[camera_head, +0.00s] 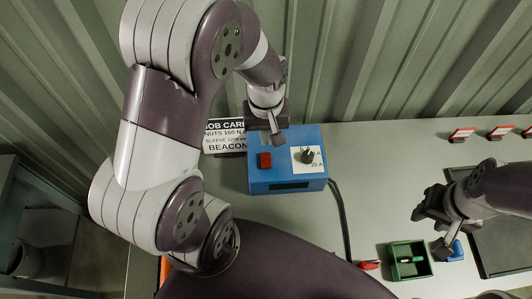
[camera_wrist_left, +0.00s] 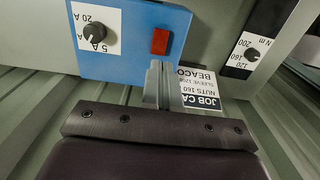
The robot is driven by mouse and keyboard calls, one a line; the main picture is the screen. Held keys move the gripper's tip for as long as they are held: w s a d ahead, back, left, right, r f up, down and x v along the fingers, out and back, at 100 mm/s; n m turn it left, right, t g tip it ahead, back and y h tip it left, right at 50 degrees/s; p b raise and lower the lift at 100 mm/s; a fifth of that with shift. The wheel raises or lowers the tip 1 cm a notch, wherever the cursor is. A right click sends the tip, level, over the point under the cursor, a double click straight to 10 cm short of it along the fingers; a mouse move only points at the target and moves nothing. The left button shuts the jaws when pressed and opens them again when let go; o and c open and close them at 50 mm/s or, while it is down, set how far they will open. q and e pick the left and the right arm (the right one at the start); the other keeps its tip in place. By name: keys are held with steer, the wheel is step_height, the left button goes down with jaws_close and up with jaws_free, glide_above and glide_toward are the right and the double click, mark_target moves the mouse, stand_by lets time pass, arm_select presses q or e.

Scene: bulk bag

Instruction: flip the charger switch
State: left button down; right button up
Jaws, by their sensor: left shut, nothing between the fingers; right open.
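The blue charger (camera_head: 290,180) stands on the bench against the ribbed wall. Its red switch (camera_head: 264,160) is on the left of the top face, left of a dial with a black knob (camera_head: 308,155). My left gripper (camera_head: 277,137) is shut and empty, just above the charger's back edge near the switch. In the left wrist view, the fingertips (camera_wrist_left: 158,66) lie close to the red switch (camera_wrist_left: 160,41); I cannot tell whether they touch it. Which way the switch is set is too small to tell. My right gripper (camera_head: 432,230) is open at the right of the bench.
A job card (camera_head: 226,136) stands left of the charger. A black cable (camera_head: 341,220) runs from the charger toward the front. A green bin (camera_head: 394,269), a small red object (camera_head: 369,265) and a blue piece (camera_head: 456,254) sit near my right gripper.

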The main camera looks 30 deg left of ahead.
arm_select(q)
glide_above(267, 165)
step_height(267, 165, down, 5)
steer(key=shift+f+p, duration=0.15)
steer(key=shift+p, duration=0.2)
steer(key=f, duration=0.4)
steer(key=shift+w+a+f+p, duration=0.15)
steer(key=shift+w+a+p, duration=0.1)
steer(key=shift+p, duration=0.1)
steer(key=shift+s+d+f, duration=0.1)
steer(key=shift+s+d, duration=0.05)
arm_select(e)
steer(key=shift+s+d+r, duration=0.15)
steer(key=shift+r, duration=0.3)
steer(key=shift+s+d+r, duration=0.1)
steer(key=shift+s+r, duration=0.05)
steer(key=shift+r, duration=0.3)
arm_select(q)
steer(key=shift+f, duration=0.2)
steer(key=shift+s+d+f, duration=0.15)
steer(key=shift+s+f, duration=0.15)
steer(key=shift+s, duration=0.4)
steer(key=shift+f, duration=0.15)
steer(key=shift+w+r, duration=0.3)
steer(key=shift+w, duration=0.25)
arm_select(e)
steer(key=shift+s+d+f, duration=0.1)
steer(key=shift+s+d, duration=0.25)
steer(key=shift+s, duration=0.15)
